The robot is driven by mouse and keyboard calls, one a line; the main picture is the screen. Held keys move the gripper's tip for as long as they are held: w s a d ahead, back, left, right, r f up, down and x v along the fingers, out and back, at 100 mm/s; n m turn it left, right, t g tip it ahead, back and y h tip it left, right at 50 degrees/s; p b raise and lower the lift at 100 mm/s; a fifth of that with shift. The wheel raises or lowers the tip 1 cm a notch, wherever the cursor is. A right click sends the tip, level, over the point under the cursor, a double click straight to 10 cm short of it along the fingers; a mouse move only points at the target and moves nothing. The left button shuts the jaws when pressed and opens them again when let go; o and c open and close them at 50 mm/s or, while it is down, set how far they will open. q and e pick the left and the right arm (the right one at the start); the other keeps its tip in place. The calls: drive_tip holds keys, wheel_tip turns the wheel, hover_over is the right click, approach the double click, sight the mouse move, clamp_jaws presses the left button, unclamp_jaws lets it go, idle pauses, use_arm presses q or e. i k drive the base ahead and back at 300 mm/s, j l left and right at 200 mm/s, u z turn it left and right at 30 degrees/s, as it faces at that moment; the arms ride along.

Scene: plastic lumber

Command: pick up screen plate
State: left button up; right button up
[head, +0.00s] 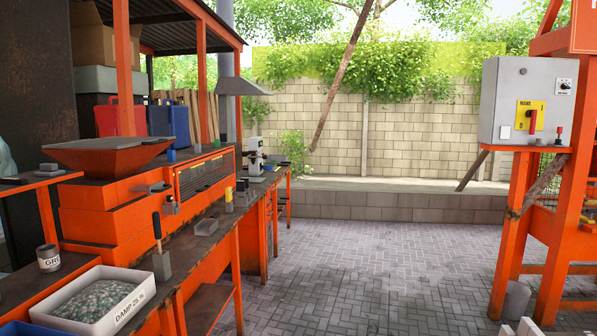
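I cannot make out a screen plate for certain in the head view. A small flat grey piece (207,226) lies on the worn edge of the orange bench, too small to identify. Neither of my grippers is in view.
An orange machine with a hopper (108,151) stands on the left. Before it are a white tray of flakes (95,302), a grey can (48,258) and a scraper (161,262). A grey control box (508,102) stands at right on an orange frame. The paved floor (370,270) between is clear.

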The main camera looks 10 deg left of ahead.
sight(223, 138)
drive_tip(key=i+z, duration=0.15)
drive_tip(key=i, duration=4.05)
drive_tip(key=i+l, duration=0.1)
drive_tip(key=i, duration=1.2)
drive_tip(key=i+u, duration=0.1)
drive_tip(key=i, duration=1.2)
drive_tip(key=i+l, duration=0.15)
drive_tip(key=i, duration=1.15)
drive_tip(key=u, duration=0.45)
drive_tip(key=i+u, duration=0.1)
drive_tip(key=u, duration=0.3)
drive_tip(key=l+u, duration=0.1)
drive_tip(key=u, duration=0.35)
drive_tip(key=i+l+u, duration=0.1)
drive_tip(key=u, duration=0.8)
